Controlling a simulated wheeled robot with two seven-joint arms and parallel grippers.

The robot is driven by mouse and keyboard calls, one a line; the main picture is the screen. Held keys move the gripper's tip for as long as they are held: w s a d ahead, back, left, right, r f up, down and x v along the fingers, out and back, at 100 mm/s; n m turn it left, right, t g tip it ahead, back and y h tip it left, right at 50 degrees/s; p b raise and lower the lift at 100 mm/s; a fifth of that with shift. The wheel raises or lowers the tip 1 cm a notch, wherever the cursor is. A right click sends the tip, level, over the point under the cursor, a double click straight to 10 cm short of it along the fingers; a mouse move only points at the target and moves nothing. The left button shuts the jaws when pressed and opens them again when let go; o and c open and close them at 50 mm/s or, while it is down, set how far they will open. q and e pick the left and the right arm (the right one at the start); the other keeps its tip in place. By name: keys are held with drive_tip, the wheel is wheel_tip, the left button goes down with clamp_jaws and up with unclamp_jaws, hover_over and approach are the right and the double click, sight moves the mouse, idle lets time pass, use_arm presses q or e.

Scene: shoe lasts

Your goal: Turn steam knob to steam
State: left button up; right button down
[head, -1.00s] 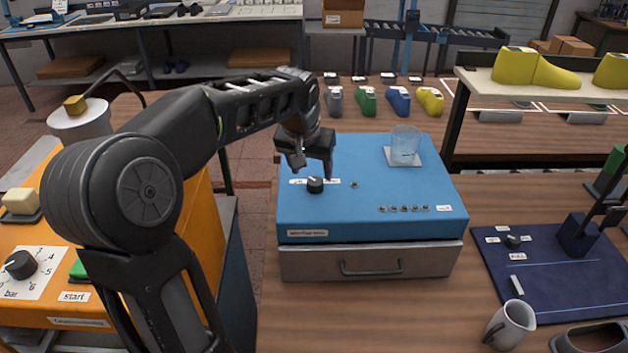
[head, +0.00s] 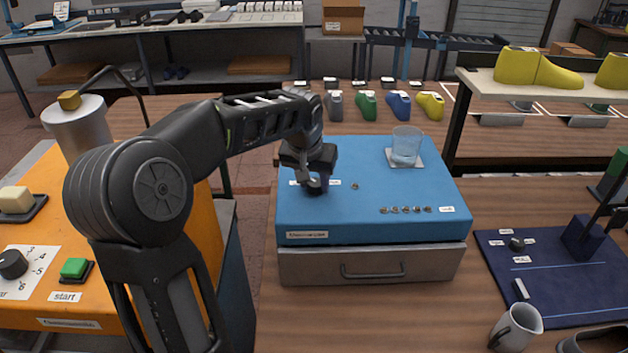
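A small black knob (head: 314,191) sits on top of the blue box (head: 372,207), near its left side. White labels flank it, too small to read. My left gripper (head: 314,182) points down over this knob, with its fingertips at knob height. The fingers hide most of the knob, so I cannot tell its setting or whether they touch it. A second black knob (head: 516,244) with several small labels is on the navy panel (head: 560,278) at right. My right gripper is not in view.
A glass (head: 406,146) stands on a white coaster at the box's back right. Several small buttons (head: 406,210) line its front. A grey mug (head: 516,326) stands at front right. An orange machine (head: 110,290) is at left. The wooden table in front of the drawer is clear.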

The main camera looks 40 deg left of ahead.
use_arm(q)
clamp_jaws()
